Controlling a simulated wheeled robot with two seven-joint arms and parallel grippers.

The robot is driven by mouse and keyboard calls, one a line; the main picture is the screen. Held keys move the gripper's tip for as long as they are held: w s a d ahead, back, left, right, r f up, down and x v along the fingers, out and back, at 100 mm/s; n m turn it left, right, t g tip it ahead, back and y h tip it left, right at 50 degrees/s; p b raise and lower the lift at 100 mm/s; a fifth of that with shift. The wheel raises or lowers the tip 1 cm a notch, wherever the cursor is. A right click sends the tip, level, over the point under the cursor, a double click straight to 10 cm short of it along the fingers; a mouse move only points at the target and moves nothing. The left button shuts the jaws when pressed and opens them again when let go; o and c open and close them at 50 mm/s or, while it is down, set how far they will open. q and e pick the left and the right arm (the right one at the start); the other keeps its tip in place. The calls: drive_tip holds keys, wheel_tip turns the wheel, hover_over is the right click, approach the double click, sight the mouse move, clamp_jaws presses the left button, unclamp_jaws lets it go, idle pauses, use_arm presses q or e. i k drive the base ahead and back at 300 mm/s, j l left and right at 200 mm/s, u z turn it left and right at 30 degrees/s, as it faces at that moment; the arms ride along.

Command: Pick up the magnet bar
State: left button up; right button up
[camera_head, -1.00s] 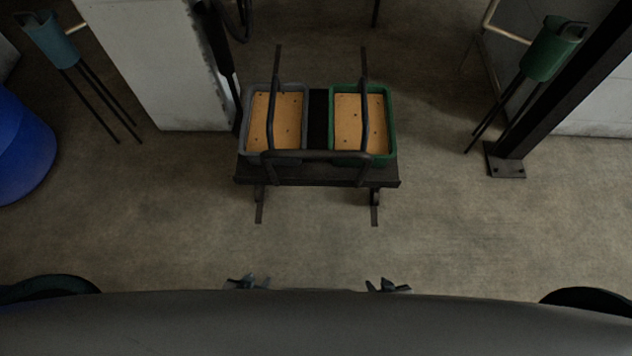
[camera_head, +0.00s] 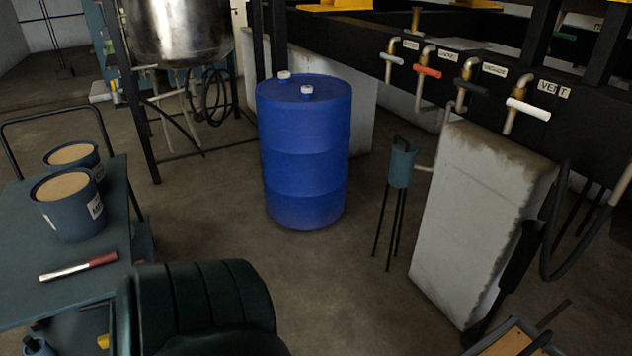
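The magnet bar (camera_head: 78,266) lies on the top of the blue-green cart (camera_head: 95,225) at the left. It is a thin bar with a bright metal shaft and a red grip at its right end. It lies in front of two blue tubs, apart from them, and nothing covers it. Neither of my grippers can be made out in the current view.
Two blue tubs (camera_head: 83,222) (camera_head: 58,154) with tan contents stand on the cart. A blue drum (camera_head: 305,155) stands mid-floor, with a green holder on legs (camera_head: 402,165) and a pale block (camera_head: 475,215) to its right. Open floor lies between cart and drum.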

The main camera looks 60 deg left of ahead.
sight(55, 274)
drive_tip(key=u, duration=3.5)
drive_tip(key=i+l+u, duration=0.2)
drive_tip(key=i, duration=0.35)
drive_tip(key=i+l+u, duration=0.2)
drive_tip(key=i, duration=0.35)
drive_tip(key=i+l+u, duration=0.25)
drive_tip(key=i+l, duration=0.2)
drive_tip(key=i, duration=0.1)
